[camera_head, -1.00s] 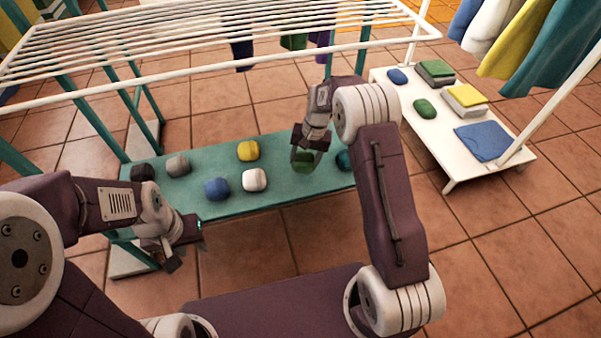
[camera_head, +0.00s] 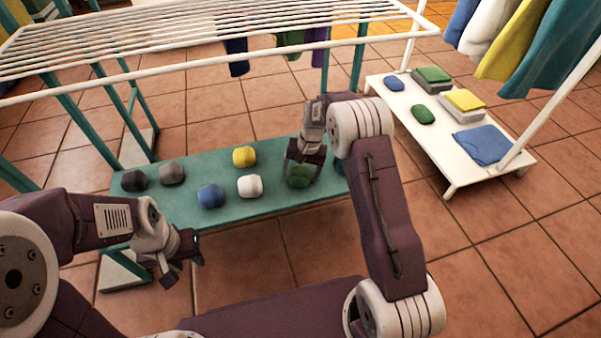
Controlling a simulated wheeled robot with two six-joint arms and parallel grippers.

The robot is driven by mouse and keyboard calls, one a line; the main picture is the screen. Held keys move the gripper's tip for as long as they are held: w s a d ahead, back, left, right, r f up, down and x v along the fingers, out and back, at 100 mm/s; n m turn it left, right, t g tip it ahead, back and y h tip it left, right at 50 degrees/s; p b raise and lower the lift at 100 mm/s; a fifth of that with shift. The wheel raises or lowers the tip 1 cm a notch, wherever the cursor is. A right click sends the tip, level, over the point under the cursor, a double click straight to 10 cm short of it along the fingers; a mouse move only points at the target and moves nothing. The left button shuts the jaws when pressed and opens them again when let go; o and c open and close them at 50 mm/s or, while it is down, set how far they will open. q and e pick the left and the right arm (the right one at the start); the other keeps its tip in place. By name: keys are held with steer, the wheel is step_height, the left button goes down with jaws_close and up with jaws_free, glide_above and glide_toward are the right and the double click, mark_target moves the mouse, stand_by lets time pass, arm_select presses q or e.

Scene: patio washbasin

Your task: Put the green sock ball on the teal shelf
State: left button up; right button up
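The green sock ball (camera_head: 299,177) is at the right part of the teal shelf (camera_head: 270,203), between the fingers of my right gripper (camera_head: 302,168). The gripper points down and looks shut on the ball, covering its upper part. The ball appears at or just above the shelf surface; I cannot tell if it touches. My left gripper (camera_head: 183,268) is open and empty, in front of the shelf's left end.
On the teal shelf lie black (camera_head: 134,180), grey (camera_head: 172,173), blue (camera_head: 211,196), white (camera_head: 250,186) and yellow (camera_head: 244,156) balls. A white rack shelf (camera_head: 450,160) at right holds folded cloths and another green ball (camera_head: 423,115). White drying bars (camera_head: 200,68) span above.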

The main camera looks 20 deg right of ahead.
mark_target(305, 172)
steer(key=shift+r, duration=0.1)
steer(key=r+p, duration=0.1)
steer(key=r, duration=0.1)
steer(key=r+p, duration=0.2)
steer(key=r, duration=0.1)
steer(key=d+r+p, duration=0.1)
steer(key=r+p, duration=0.1)
steer(key=shift+s+d+r, duration=0.1)
steer(key=shift+s+r, duration=0.15)
steer(key=shift+r, duration=0.15)
steer(key=shift+s, duration=0.2)
steer(key=s+r+n, duration=0.2)
steer(key=s, duration=0.9)
steer(key=s+d+r+n+h, duration=0.1)
steer(key=s+r+n, duration=0.1)
steer(key=s, duration=1)
steer(key=shift+s+r+h, duration=0.2)
steer(key=shift+s+h, duration=0.05)
steer(key=shift+h, duration=0.05)
step_height(305, 172, up, 46)
steer(key=p, duration=4.6)
steer(key=shift+r+p, duration=0.25)
steer(key=shift+p, duration=0.1)
